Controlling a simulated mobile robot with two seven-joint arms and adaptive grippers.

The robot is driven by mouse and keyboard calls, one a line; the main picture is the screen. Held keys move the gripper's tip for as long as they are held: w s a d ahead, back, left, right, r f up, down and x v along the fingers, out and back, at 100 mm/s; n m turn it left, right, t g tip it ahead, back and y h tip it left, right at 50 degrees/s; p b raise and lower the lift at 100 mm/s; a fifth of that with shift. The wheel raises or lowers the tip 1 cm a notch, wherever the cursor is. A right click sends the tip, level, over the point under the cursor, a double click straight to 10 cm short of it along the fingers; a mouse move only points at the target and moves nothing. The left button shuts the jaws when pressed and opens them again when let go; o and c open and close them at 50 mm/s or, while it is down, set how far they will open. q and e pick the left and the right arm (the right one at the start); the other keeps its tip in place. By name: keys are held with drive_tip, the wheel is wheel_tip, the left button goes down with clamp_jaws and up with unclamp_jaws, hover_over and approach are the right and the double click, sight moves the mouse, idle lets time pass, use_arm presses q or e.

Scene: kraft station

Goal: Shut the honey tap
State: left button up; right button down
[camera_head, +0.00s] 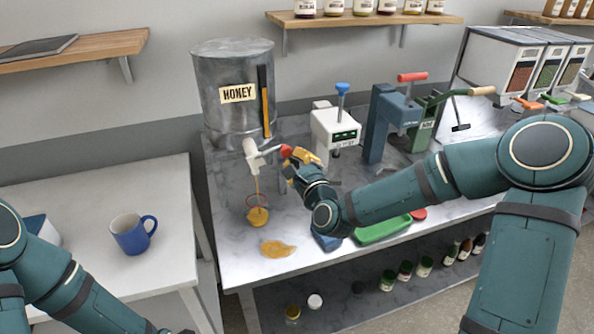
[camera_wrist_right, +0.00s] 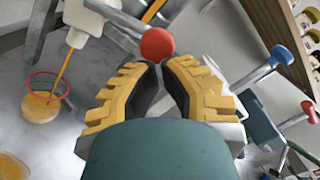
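The honey tap (camera_head: 253,155) is a white spout on the metal honey tank (camera_head: 222,80). Its lever sticks out to the right with a red ball end (camera_wrist_right: 157,44). An amber stream of honey (camera_wrist_right: 65,68) falls from the spout through a red ring (camera_wrist_right: 48,87) to a honey-filled container (camera_head: 257,217). My right gripper (camera_wrist_right: 159,65) has yellow fingers whose tips nearly meet, with nothing seen between them. The tips are right at the red ball; I cannot tell whether they touch it. My left gripper is out of view; only its arm shows at lower left.
A honey puddle (camera_head: 278,248) lies on the marble counter. A white device with a blue knob (camera_head: 333,130) and a blue press (camera_head: 388,125) stand right of the tap. A blue mug (camera_head: 130,236) stands on the left table. A green tray (camera_head: 383,229) lies near my right arm.

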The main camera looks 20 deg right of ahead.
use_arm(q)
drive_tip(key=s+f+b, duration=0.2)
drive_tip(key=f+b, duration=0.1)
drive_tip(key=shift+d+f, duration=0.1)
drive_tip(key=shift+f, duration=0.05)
use_arm(e)
drive_tip(key=a+r+n, duration=0.3)
drive_tip(key=r+n, duration=0.4)
drive_tip(key=n, duration=0.1)
drive_tip(key=shift+g, duration=0.3)
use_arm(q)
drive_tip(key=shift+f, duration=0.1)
use_arm(e)
drive_tip(key=shift+a+r, duration=0.1)
drive_tip(key=shift+a, duration=0.1)
use_arm(q)
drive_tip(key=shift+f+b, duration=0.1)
drive_tip(key=shift+b, duration=0.2)
